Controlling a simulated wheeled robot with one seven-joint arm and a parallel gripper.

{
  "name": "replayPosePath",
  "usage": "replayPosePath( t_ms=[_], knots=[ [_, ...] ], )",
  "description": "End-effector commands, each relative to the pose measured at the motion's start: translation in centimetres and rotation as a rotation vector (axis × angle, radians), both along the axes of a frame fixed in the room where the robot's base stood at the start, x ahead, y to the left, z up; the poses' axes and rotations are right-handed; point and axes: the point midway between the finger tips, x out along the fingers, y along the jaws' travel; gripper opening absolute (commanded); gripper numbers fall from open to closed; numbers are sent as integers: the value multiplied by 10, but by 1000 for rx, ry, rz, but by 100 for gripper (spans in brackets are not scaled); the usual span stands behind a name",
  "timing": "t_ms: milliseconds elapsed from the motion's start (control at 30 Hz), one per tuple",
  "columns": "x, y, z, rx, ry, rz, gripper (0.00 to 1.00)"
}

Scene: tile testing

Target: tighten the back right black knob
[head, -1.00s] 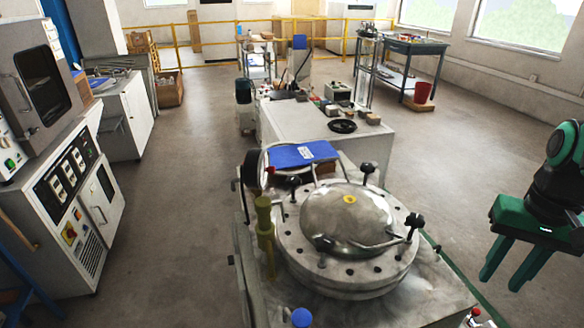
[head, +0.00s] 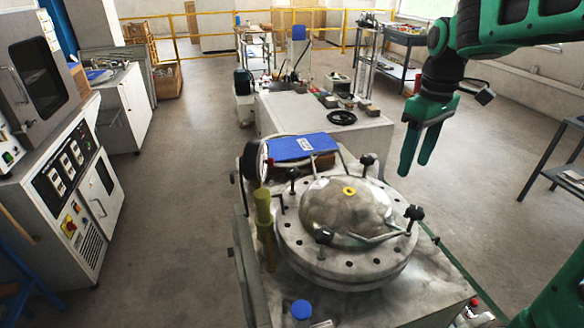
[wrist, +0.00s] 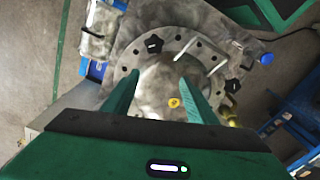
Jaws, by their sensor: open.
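The round metal vessel (head: 300,262) has a domed lid with a yellow centre and black knobs around its rim. The back right black knob (head: 368,160) stands upright on its bolt at the far right of the rim. My gripper (head: 415,169) is open and empty, pointing down, to the right of that knob in the picture and apart from it. In the wrist view, the open fingers (wrist: 160,80) hang over the vessel. Two black knobs, one upper (wrist: 154,44) and one right (wrist: 232,86), show there; I cannot tell which is the back right one.
A blue folder (head: 302,147) lies behind the vessel, with a gauge (head: 253,163) at its left. A yellow-green handle (head: 263,208) stands at the vessel's left. A blue cap (head: 301,310) is in front. A grey bench (head: 325,120) stands behind. Floor to the right is open.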

Motion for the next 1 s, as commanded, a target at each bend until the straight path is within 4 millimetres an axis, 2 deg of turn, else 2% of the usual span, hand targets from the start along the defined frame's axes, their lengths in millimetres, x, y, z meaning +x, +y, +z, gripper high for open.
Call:
replayPosePath(
  t_ms=[33,167,200,333,400,500,600,700,867,1000],
  knots=[
    [28,22,1,-3,1,125,52],
    [85,81,2,-6,-3,445,52],
    [100,101,1,-7,-4,542,52],
    [139,166,-6,-12,-4,837,52],
    [153,196,-10,-14,-6,969,52],
    [166,230,-16,-17,-4,1115,52],
    [172,252,-20,-19,-6,1206,52],
    [174,262,-23,-19,-6,1248,52],
    [175,263,-37,-18,-4,1257,52],
    [174,263,-60,-18,-2,1254,52]
  ],
)
